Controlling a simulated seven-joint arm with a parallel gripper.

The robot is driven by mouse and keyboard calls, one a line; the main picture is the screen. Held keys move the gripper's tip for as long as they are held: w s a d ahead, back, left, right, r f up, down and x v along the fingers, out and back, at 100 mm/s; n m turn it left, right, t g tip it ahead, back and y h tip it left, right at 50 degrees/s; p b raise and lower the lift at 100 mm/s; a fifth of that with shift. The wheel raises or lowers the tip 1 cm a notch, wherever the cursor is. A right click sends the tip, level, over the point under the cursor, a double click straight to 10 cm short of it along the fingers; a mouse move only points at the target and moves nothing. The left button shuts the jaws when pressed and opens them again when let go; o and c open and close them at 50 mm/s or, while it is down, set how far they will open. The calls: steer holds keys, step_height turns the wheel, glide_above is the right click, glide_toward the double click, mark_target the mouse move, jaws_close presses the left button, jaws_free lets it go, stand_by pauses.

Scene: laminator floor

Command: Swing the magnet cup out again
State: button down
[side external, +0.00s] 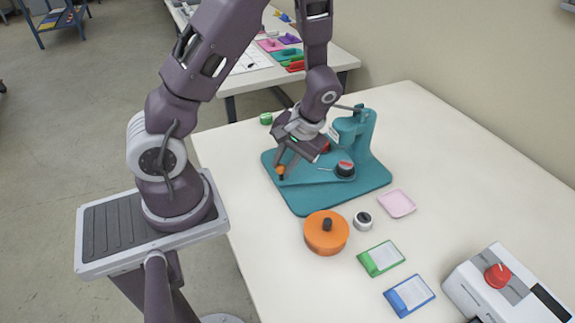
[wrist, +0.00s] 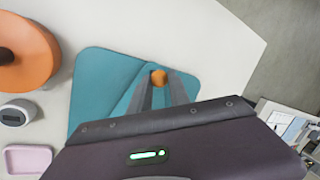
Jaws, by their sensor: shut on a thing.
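A teal fixture (side external: 305,205) has a flat base plate and an upright column (side external: 366,128) at its back right. A flat teal arm (side external: 310,177) lies low over the plate, with an orange knob (side external: 280,169) on a dark stem at its left end. A dark round cup with a red top (side external: 345,168) sits at the arm's right end; I take it for the magnet cup. My gripper (side external: 283,162) points down at the knob and is shut on it. In the wrist view the orange knob (wrist: 159,77) shows at my fingertips (wrist: 160,88); my gripper housing hides much of the fixture.
An orange lidded pot (side external: 326,237), a small white dial (side external: 363,220) and a pink tray (side external: 397,204) stand in front and right of the fixture. Green (side external: 381,258) and blue (side external: 409,295) cards lie nearer. A red-button box (side external: 510,285) is at lower right.

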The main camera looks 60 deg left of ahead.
steer(key=shift+a+m+t, duration=0.4)
steer(key=shift+a+m, duration=0.55)
steer(key=shift+m, duration=0.25)
steer(key=shift+w+a+m+t+y, duration=0.15)
steer(key=shift+a+m+t+y, duration=0.25)
steer(key=shift+a+m, duration=0.65)
steer(key=shift+w+a+m+t, duration=0.35)
steer(key=shift+a+m, duration=0.2)
steer(key=shift+m, duration=0.45)
steer(key=shift+w+a+m+t, duration=0.3)
steer(key=shift+a+m, duration=0.2)
steer(key=shift+m, duration=0.45)
steer(key=shift+a, duration=0.1)
steer(key=c, duration=1.2)
jaws_free()
steer(key=shift+c, duration=0.2)
steer(key=v, duration=0.7)
steer(key=shift+r, duration=0.2)
